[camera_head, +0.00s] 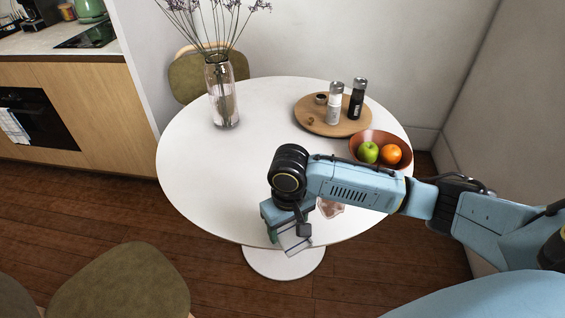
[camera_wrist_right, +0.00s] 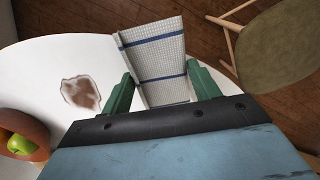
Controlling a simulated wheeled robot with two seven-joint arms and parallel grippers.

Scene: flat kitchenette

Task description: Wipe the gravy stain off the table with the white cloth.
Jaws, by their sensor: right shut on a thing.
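The white cloth (camera_wrist_right: 158,62) with blue stripes is between the green fingers of my right gripper (camera_wrist_right: 163,92), which is shut on it. In the head view the cloth (camera_head: 294,238) hangs below my right gripper (camera_head: 288,226) at the front edge of the round white table (camera_head: 190,165). The brown gravy stain (camera_wrist_right: 82,92) lies on the table to the left of the gripper in the wrist view, apart from the cloth. In the head view the stain (camera_head: 329,208) shows partly beneath my right forearm. My left gripper is not in view.
A brown bowl (camera_head: 359,148) with a green apple (camera_head: 368,152) and an orange (camera_head: 391,154) stands near the right edge. Behind it is a wooden board (camera_head: 310,122) with two shakers. A glass vase (camera_head: 222,100) stands at the left back. The table's left middle is clear.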

